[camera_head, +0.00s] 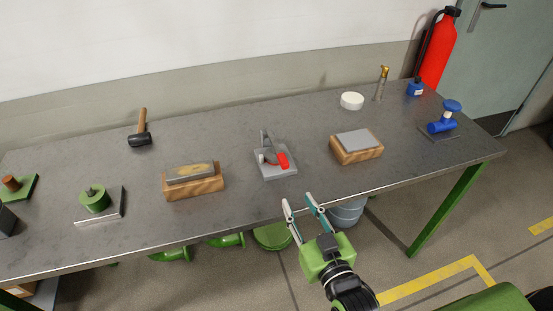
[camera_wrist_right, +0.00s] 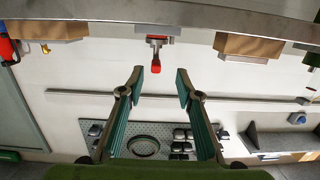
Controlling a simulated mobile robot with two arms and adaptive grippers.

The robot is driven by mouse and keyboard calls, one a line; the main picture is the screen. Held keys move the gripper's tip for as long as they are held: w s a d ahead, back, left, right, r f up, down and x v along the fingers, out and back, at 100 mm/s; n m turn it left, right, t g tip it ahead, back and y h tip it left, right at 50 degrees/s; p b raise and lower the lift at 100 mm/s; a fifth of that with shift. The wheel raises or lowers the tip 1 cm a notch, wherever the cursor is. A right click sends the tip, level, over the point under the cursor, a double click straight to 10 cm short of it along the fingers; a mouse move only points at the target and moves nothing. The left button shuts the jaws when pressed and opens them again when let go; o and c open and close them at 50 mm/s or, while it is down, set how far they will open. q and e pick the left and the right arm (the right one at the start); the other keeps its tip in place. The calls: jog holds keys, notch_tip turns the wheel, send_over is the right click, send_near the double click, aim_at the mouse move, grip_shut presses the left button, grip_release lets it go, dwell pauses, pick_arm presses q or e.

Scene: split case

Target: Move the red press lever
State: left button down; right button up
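The red press lever (camera_head: 283,160) is a short red handle on a small grey press (camera_head: 267,152). The press stands on a light grey base plate (camera_head: 276,174) near the front middle of the table. The red lever also shows upside down in the right wrist view (camera_wrist_right: 156,58), beyond and between the fingers. My right gripper (camera_head: 297,201) is open and empty at the table's front edge, below and slightly right of the lever, not touching it. Its two spread fingers show in the right wrist view (camera_wrist_right: 158,84). My left gripper is not in view.
A wooden block with a grey top (camera_head: 356,145) stands right of the press, another wooden block (camera_head: 192,181) left. A mallet (camera_head: 139,133), white roll (camera_head: 352,101) and blue device (camera_head: 442,125) lie farther off. The table's front edge (camera_head: 225,234) runs near my gripper.

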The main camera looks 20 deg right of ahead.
aim_at(286, 165)
jog(key=shift+t, duration=0.6)
jog(key=w+r, duration=0.1)
jog(key=w, duration=0.3)
jog(key=w+r+p, duration=0.1)
jog(key=w, duration=0.4)
jog(key=w+r+p, duration=0.1)
jog(key=w, duration=0.3)
jog(key=shift+w, duration=0.4)
grip_shut()
